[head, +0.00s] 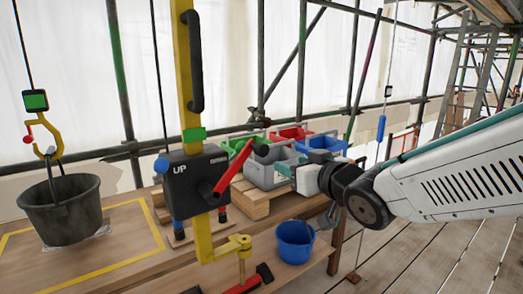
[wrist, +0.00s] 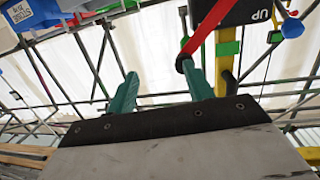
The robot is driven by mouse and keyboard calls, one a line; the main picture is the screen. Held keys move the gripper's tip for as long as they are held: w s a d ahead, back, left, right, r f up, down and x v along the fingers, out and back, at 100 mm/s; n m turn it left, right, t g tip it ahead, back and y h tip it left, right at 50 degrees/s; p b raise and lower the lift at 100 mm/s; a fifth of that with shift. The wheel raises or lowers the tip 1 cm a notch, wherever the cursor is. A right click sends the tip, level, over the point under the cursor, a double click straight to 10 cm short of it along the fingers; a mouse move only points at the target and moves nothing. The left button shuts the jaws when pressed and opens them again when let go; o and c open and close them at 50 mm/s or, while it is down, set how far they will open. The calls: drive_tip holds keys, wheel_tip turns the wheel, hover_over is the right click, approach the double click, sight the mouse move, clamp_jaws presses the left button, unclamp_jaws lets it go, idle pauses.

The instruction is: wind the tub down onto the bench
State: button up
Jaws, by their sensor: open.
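The tub (head: 65,208), a dark grey bucket, hangs upright from a yellow hook (head: 46,137) at the left of the head view. It is over a yellow-outlined square on the wooden bench (head: 128,222); I cannot tell whether its base touches. The winch (head: 180,178) is a black box marked UP on a yellow post. Its red crank (head: 234,166) slants up to the right, ending in a dark grip. My gripper (head: 284,170) is right of the crank, open. In the wrist view, the crank's end (wrist: 190,50) is beside the right finger of my open gripper (wrist: 160,90), not between the fingers.
Grey, green, red and blue bins (head: 268,172) stand on a wooden pallet behind my gripper. A blue bucket (head: 295,241) is below it. A yellow bracket (head: 238,247) and a red tool (head: 245,286) are by the post's foot. Scaffold poles stand behind.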

sight(265, 152)
drive_tip(key=a+y, duration=0.1)
drive_tip(key=a+r+n+y, duration=0.1)
drive_tip(key=a, duration=0.1)
drive_tip(key=shift+w+a+r+t, duration=0.15)
drive_tip(key=shift+a+t, duration=0.15)
drive_tip(key=x, duration=0.7)
drive_tip(key=shift+a+r, duration=0.1)
clamp_jaws()
drive_tip(key=shift+w, duration=0.1)
